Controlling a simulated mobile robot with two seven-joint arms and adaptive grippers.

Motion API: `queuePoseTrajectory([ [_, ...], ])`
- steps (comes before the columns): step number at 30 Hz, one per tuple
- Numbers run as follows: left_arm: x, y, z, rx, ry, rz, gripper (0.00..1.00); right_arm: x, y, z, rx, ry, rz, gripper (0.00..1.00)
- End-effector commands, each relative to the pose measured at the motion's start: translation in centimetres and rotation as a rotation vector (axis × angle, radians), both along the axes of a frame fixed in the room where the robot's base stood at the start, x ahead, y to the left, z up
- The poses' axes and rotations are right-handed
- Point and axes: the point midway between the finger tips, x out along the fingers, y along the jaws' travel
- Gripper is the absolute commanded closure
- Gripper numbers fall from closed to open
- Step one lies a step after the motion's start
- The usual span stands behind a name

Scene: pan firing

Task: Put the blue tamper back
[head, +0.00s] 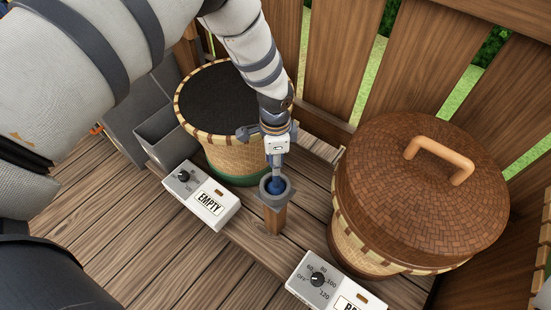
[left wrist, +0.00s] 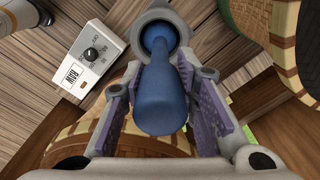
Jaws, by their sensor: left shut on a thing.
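The blue tamper (left wrist: 160,95) is between the two fingers of my left gripper (head: 276,160), which is shut on its handle. In the head view the tamper's blue part (head: 275,185) shows just below the gripper, within the grey ring-shaped holder (head: 287,196) on top of a short wooden post (head: 273,222). In the left wrist view the tamper's far end lies inside the ring of the holder (left wrist: 184,28). The tamper's lower end is hidden, so I cannot tell how deep it sits. My right gripper is not in view.
A woven basket with dark contents (head: 230,155) stands behind the holder. A lidded basket (head: 365,245) stands to the right. A dial box labelled EMPTY (head: 200,195) is left of the post; another dial box (head: 335,282) is front right. A wooden fence (head: 335,70) closes the back.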

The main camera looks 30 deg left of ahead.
Motion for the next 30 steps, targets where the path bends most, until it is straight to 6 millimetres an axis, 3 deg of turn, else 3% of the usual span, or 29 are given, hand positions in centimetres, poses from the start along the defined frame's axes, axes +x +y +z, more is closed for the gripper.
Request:
queuePoseTrajectory([
  [1,0.0,0.0,-0.2,0.0,0.001,0.0,0.68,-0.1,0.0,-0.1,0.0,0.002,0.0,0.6],
  [3,0.0,0.0,-0.1,0.001,0.001,0.0,0.53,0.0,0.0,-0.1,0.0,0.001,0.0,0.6],
  [14,0.1,0.0,0.5,0.0,-0.001,0.0,0.53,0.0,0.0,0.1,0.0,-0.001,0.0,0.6],
  [24,0.6,-0.4,8.1,-0.001,-0.006,0.0,0.53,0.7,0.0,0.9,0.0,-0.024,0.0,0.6],
  [30,0.5,-0.4,11.3,0.0,-0.003,0.001,0.53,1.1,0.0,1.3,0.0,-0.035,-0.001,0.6],
])
